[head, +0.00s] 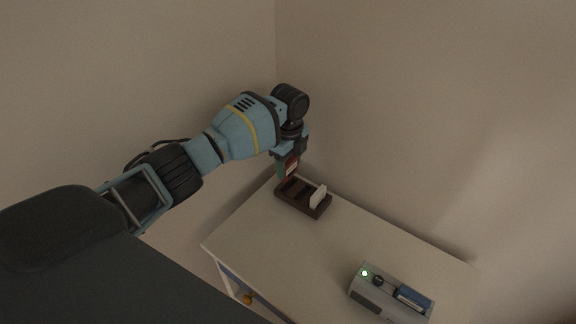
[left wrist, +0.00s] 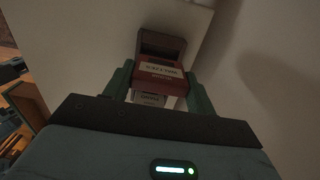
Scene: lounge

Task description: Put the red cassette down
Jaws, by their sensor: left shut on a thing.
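My left gripper (head: 288,155) is shut on the red cassette (head: 290,167), which hangs below its fingers at the far left end of a dark brown slotted rack (head: 290,201). I cannot tell whether the cassette's lower edge is in a slot or just above it. In the left wrist view the red cassette (left wrist: 160,83) with a pale label sits between the two green fingers (left wrist: 160,88), in front of a dark brown part of the rack (left wrist: 162,42). A white cassette (head: 318,196) stands upright in the rack's right part. My right gripper is not in view.
The rack stands on a pale cabinet top (head: 290,250) close to the wall corner. A grey player (head: 375,299) with a green light and a blue item (head: 413,297) on it stands at the front right. The top between rack and player is clear.

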